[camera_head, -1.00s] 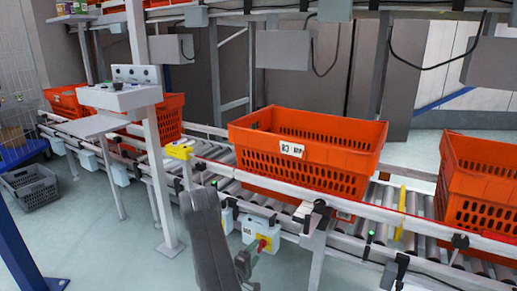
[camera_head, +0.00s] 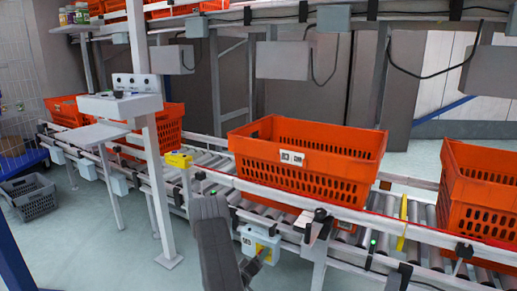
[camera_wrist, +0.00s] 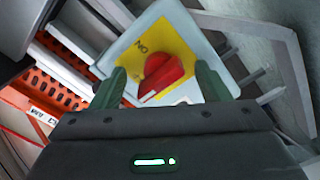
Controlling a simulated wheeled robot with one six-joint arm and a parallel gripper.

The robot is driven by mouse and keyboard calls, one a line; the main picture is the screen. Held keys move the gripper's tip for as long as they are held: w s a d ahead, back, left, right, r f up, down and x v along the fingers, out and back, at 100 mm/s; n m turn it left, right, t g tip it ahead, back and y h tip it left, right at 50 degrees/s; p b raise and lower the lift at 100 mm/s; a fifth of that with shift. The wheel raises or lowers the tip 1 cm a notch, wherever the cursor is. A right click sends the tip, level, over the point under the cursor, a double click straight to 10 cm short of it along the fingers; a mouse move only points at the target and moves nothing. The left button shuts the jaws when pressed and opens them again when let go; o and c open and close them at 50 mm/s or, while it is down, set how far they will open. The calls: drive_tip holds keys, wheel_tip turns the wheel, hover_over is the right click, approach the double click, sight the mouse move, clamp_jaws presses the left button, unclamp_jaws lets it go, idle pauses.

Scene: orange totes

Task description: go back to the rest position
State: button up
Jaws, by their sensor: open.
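My gripper (camera_wrist: 163,82) is open in the wrist view, its two green fingers on either side of a red rotary switch (camera_wrist: 163,72). The switch sits on a yellow plate (camera_wrist: 186,36) on a pale box, with the letters "NO" showing in part. I cannot tell whether the fingers touch it. In the head view my grey arm reaches down at the bottom centre, by the yellow-faced switch box (camera_head: 264,245) under the conveyor edge. The fingers are not clear there.
A roller conveyor (camera_head: 215,160) runs across the view, carrying an orange tote (camera_head: 325,180) and another at the right (camera_head: 480,200). A white post with a control panel (camera_head: 120,103) stands left. A grey crate (camera_head: 33,198) lies on the floor, which is open at lower left.

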drive_tip(key=m, duration=0.6)
drive_tip(key=shift+p, duration=0.3)
drive_tip(key=shift+s+d+m+p, duration=0.1)
drive_tip(key=shift+m+p, duration=0.45)
drive_tip(key=shift+m, duration=1.75)
drive_tip(key=shift+r, duration=0.1)
